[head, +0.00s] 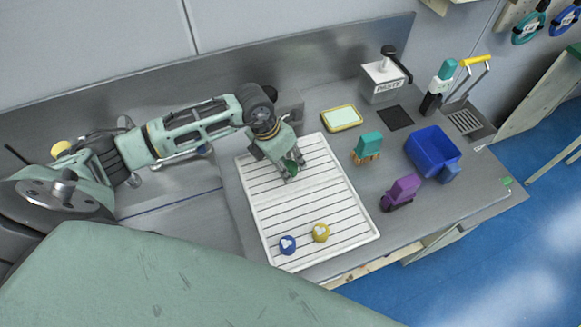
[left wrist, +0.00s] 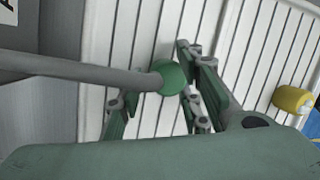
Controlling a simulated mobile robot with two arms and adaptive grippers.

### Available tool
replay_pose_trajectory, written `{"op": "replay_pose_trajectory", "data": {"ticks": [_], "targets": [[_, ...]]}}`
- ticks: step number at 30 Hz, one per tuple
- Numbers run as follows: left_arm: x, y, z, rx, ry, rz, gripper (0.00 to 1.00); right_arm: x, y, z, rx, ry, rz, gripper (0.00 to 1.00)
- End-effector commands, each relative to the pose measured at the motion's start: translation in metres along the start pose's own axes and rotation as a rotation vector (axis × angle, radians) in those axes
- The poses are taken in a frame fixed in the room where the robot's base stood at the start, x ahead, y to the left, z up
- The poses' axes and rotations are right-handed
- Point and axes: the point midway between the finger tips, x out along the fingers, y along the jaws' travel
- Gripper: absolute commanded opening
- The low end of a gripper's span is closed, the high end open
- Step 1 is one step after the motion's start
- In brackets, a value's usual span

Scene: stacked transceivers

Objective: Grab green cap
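My left gripper (head: 289,175) points down over the upper part of the white ribbed tray (head: 262,220). The green cap (left wrist: 172,77) shows as a round green shape between the spread fingers of the left gripper (left wrist: 155,100) in the left wrist view. A grey rod-like part crosses in front of it and hides some of it. In the head view only a bit of green shows among the fingers. The fingers look apart, with no clear grip on the cap. My right gripper is in neither view.
A blue cap (head: 287,244) and a yellow cap (head: 320,233) lie at the tray's near end. To the right stand a yellow-rimmed dish (head: 342,119), a teal block (head: 369,147), a purple block (head: 402,190) and a blue bin (head: 432,152). The tray's middle is clear.

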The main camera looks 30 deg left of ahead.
Motion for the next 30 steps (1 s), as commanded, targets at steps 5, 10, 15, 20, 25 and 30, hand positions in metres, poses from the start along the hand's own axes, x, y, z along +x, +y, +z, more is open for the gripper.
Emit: {"op": "replay_pose_trajectory", "data": {"ticks": [5, 10, 15, 20, 25, 30], "targets": [[0.0, 0.0, 0.0, 0.0, 0.0, 0.001, 0.14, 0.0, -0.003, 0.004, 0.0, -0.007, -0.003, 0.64], [-0.001, 0.0, 0.0, 0.0, 0.0, 0.001, 0.0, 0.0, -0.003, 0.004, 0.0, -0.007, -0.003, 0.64], [-0.001, 0.0, 0.0, 0.0, 0.0, 0.001, 0.0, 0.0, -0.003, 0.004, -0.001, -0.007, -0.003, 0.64], [-0.005, 0.0, 0.002, 0.0, -0.001, 0.001, 0.0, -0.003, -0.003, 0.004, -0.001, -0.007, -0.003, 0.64], [-0.013, -0.008, 0.001, 0.003, 0.001, -0.001, 0.0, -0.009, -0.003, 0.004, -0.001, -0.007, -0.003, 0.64], [-0.012, -0.036, -0.009, 0.004, 0.001, -0.004, 0.0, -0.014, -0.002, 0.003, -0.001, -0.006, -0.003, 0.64]]}}
